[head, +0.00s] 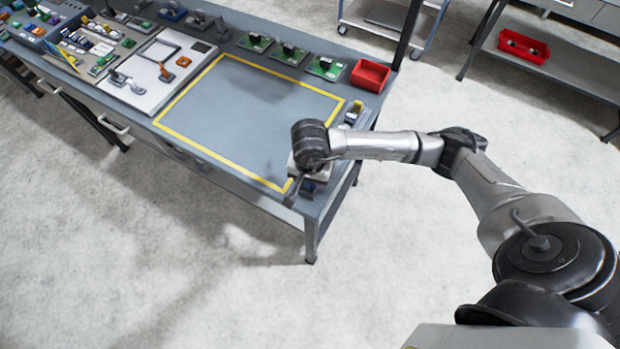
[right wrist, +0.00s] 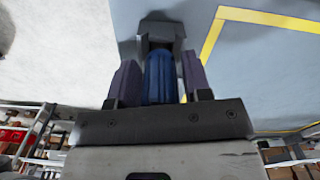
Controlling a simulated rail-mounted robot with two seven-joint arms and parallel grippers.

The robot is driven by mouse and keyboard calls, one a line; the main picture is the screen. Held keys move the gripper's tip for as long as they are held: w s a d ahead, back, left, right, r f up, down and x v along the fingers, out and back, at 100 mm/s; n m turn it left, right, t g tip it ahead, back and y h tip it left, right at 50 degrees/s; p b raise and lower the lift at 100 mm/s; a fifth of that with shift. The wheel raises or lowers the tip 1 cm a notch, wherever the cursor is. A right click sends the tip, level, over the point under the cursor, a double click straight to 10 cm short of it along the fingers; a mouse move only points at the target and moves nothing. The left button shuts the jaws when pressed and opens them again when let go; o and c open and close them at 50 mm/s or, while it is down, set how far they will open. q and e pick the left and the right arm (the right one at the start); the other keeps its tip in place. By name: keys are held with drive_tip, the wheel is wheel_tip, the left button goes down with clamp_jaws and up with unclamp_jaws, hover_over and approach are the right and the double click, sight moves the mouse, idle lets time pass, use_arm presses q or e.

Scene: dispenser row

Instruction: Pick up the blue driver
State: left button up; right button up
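The blue driver (right wrist: 160,80) shows in the right wrist view as a ridged blue handle between the two fingers of my right gripper (right wrist: 160,70). A finger stands on each side of the handle, with what look like thin gaps, so the gripper appears open around it. A dark grey block (right wrist: 160,32) is at the handle's far end. In the head view my right gripper (head: 296,188) is at the near right corner of the workbench (head: 250,105), and my wrist hides most of the driver there. My left gripper is not in view.
A yellow taped rectangle (head: 205,151) frames clear bench surface left of the gripper. A red bin (head: 370,75) and green boards (head: 325,67) line the back edge. Trays and tools crowd the left.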

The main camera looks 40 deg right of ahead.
drive_tip(key=c, duration=0.7)
drive_tip(key=shift+r, duration=0.6)
drive_tip(key=r, duration=0.3)
drive_tip(key=shift+s+a+r, duration=0.15)
drive_tip(key=shift+a+r, duration=0.05)
drive_tip(key=shift+a, duration=0.1)
drive_tip(key=s+a+r, duration=0.2)
drive_tip(key=a, duration=0.1)
drive_tip(key=s+a+r, duration=0.2)
drive_tip(key=a, duration=0.1)
drive_tip(key=s+a+r, duration=0.2)
drive_tip(key=a, duration=0.1)
drive_tip(key=shift+s+a+r+p, duration=0.1)
drive_tip(key=shift+r+p, duration=0.1)
drive_tip(key=shift+p, duration=0.15)
drive_tip(key=o, duration=0.5)
drive_tip(key=shift+c, duration=0.2)
clamp_jaws()
